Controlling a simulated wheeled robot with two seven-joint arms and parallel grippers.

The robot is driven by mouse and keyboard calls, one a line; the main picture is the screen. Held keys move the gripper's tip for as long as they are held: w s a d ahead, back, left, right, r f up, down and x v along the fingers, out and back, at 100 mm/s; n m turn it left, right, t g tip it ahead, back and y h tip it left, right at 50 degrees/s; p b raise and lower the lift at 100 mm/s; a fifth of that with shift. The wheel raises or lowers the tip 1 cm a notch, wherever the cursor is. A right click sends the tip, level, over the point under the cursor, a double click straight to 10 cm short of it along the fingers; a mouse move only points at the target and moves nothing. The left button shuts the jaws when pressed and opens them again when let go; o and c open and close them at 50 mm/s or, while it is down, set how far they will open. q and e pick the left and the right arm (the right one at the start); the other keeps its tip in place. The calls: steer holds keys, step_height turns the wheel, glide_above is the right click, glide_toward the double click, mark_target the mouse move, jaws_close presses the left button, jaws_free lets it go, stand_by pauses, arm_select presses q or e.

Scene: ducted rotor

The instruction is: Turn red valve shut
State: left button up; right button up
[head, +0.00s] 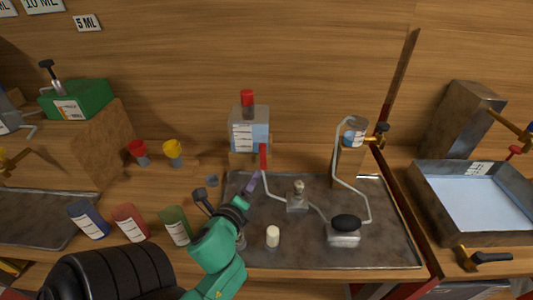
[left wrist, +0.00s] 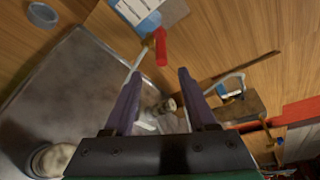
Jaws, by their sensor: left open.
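The red valve handle (head: 263,158) is a long red lever below the front of a labelled clear bottle (head: 236,115), at the top of a thin pipe. It hangs roughly upright in the head view. It also shows in the left wrist view (left wrist: 161,47), beyond the fingertips and near a brass fitting. My left gripper (head: 252,182) is open, its purple fingers pointing up toward the handle from just below. My right gripper is out of view.
A metal tray (head: 300,250) holds a small glass vessel (head: 298,197), a white-topped piece (head: 272,236) and a black-knobbed block (head: 344,232). Bent tubing (head: 338,150) rises at right. Blue, red and green bottles (head: 174,226) stand left of my arm. A water basin (head: 480,200) is far right.

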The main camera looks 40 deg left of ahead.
mark_target(262, 160)
arm_select(q)
steer(key=p+x, duration=0.2)
steer(key=x, duration=0.9)
steer(key=shift+w+a+r, duration=0.1)
steer(key=shift+w+a, duration=0.1)
steer(key=shift+w, duration=0.15)
steer(key=shift+w+a, duration=0.1)
steer(key=shift+w, duration=0.3)
jaws_close()
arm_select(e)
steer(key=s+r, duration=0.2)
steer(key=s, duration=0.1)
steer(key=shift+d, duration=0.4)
arm_select(q)
steer(key=shift+f, duration=0.2)
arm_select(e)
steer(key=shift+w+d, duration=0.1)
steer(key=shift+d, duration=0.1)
